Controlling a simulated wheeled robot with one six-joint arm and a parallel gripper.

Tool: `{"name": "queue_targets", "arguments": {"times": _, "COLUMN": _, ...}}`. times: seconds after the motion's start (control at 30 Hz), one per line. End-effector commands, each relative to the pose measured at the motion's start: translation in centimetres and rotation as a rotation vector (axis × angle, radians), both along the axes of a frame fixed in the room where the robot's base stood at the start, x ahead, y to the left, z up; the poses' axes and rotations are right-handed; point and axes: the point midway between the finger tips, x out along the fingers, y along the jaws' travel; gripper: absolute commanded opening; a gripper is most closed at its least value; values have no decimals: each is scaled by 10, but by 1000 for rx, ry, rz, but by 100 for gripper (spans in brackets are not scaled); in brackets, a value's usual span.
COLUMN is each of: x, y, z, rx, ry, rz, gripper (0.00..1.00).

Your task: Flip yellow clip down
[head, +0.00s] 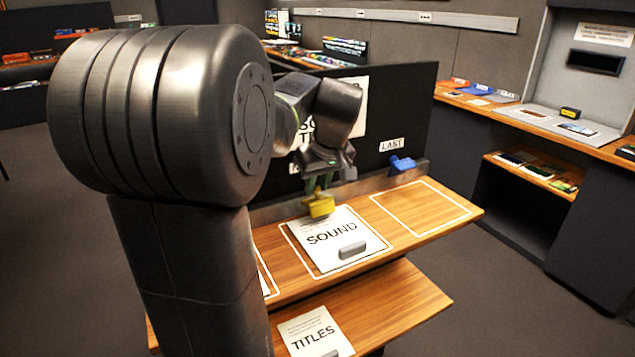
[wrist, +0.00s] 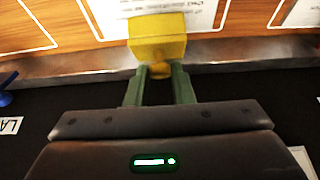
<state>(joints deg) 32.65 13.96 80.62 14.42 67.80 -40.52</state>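The yellow clip (head: 320,205) is on the metal rail at the foot of the dark upright panel, at the top edge of the white SOUND sheet (head: 333,238). In the wrist view the yellow clip (wrist: 157,38) shows as a broad block, with a narrower part towards me. My gripper (head: 319,184) reaches down to it from the panel side. Its two green fingers stand apart, one on each side of that narrower part, as the wrist view of my gripper (wrist: 161,72) shows. I cannot tell whether the fingers press on it. My arm hides part of the rail.
A blue clip (head: 402,163) is on the rail to the right, by the LAST label (head: 391,145). A bare white-outlined area (head: 420,208) lies beside the SOUND sheet. A grey block (head: 351,250) rests on the sheet. A lower shelf (head: 385,302) holds the TITLES sheet (head: 314,332).

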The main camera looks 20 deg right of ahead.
Motion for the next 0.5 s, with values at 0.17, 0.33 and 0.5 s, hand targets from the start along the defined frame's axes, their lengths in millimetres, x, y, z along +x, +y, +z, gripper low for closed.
{"name": "queue_targets", "arguments": {"times": 0.17, "x": -1, "y": 0, "z": -1, "rx": 1, "ry": -9, "rz": -1, "gripper": 0}}
{"name": "queue_targets", "arguments": {"times": 0.33, "x": -6, "y": -1, "z": -8, "rx": 6, "ry": -90, "rz": -4, "gripper": 0}}
{"name": "queue_targets", "arguments": {"times": 0.5, "x": -12, "y": -2, "z": -12, "rx": 15, "ry": -199, "rz": -3, "gripper": 0}}
